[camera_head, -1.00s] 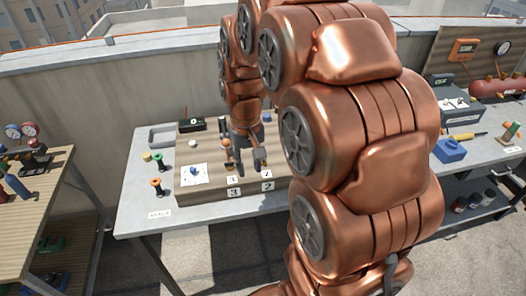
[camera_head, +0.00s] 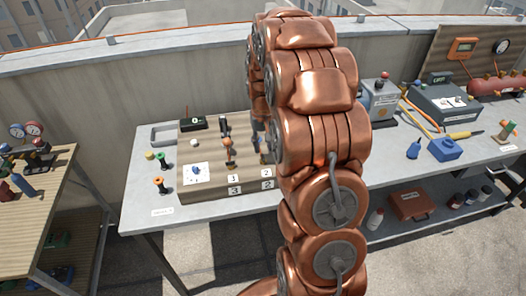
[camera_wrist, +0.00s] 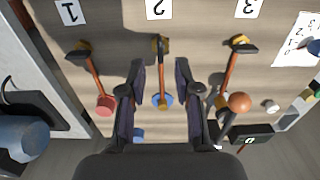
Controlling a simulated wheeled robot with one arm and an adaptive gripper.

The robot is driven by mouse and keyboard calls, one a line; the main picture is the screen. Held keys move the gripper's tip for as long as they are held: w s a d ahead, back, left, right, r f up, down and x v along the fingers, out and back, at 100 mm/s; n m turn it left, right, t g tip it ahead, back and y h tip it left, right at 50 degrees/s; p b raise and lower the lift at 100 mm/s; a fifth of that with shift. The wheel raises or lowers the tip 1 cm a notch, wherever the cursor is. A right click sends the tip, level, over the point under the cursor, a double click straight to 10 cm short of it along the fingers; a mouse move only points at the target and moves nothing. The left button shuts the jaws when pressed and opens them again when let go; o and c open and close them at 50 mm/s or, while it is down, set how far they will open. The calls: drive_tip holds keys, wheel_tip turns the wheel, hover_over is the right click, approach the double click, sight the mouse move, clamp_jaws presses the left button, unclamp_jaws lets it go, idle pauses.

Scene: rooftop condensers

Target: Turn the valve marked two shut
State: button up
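In the wrist view three valves stand in a row on a wooden board, marked 1, 2 and 3. The valve marked two (camera_wrist: 161,72) is in the middle, below its card (camera_wrist: 158,9). It has a brass fitting, an orange lever and a blue end, and the lever runs straight down the picture. My gripper (camera_wrist: 161,80) is open, with one dark finger on each side of this lever and gaps visible on both sides. Valve one (camera_wrist: 93,72), with a red end, is left; valve three (camera_wrist: 231,70) is right. In the head view my arm hides most of valve two and my gripper.
The board (camera_head: 205,194) stands on a grey table (camera_head: 142,190). A grey box (camera_head: 380,98) and a blue case (camera_head: 445,148) are right. A wooden bench (camera_head: 35,190) stands far left.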

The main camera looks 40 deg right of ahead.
sight(263, 156)
drive_tip(key=shift+f+p, duration=0.55)
drive_tip(key=shift+f, duration=1.55)
drive_tip(key=shift+c, duration=0.4)
clamp_jaws()
